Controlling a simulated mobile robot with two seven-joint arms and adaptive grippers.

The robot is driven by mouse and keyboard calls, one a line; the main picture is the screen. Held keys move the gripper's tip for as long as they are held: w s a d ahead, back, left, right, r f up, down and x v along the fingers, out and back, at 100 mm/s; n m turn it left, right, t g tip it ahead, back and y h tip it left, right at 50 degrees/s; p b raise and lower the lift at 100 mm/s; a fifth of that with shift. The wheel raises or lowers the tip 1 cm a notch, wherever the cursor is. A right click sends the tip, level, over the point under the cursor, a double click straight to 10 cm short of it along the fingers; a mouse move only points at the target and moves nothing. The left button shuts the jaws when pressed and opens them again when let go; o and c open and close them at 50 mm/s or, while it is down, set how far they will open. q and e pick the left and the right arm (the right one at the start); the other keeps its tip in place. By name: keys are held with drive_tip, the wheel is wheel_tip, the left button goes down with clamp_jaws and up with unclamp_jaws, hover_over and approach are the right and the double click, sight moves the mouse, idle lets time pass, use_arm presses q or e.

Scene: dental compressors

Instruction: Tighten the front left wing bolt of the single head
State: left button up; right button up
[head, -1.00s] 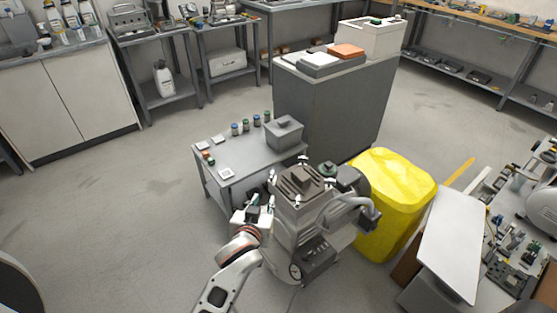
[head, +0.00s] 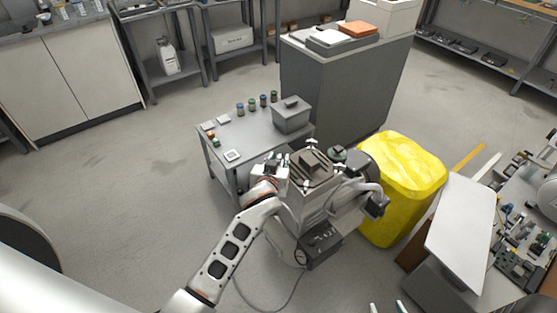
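The single head compressor (head: 308,205) stands in the middle of the head view, with a dark ribbed head (head: 314,168) on top. Small pale wing bolts show around the head's edge, one at the far side (head: 311,142) and one at the right (head: 340,169). The near left corner of the head is close to my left arm, and its bolt is hard to make out. My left gripper (head: 280,161) is at the left side of the head; whether its fingers touch a bolt is too small to tell. Two pale fingertips of my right gripper (head: 387,308) show apart at the bottom edge, with nothing visible between them.
A low grey table (head: 251,139) with jars and a lidded grey box (head: 292,115) stands behind left. A yellow-covered bin (head: 401,165) is close on the right, beside a white-topped bench (head: 455,235). A tall grey cabinet (head: 335,90) stands behind. Floor at left is clear.

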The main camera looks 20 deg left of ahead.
use_arm(q)
drive_tip(key=shift+w, duration=0.1)
clamp_jaws()
use_arm(e)
drive_tip(key=shift+w+r, duration=0.2)
drive_tip(key=shift+r, duration=0.15)
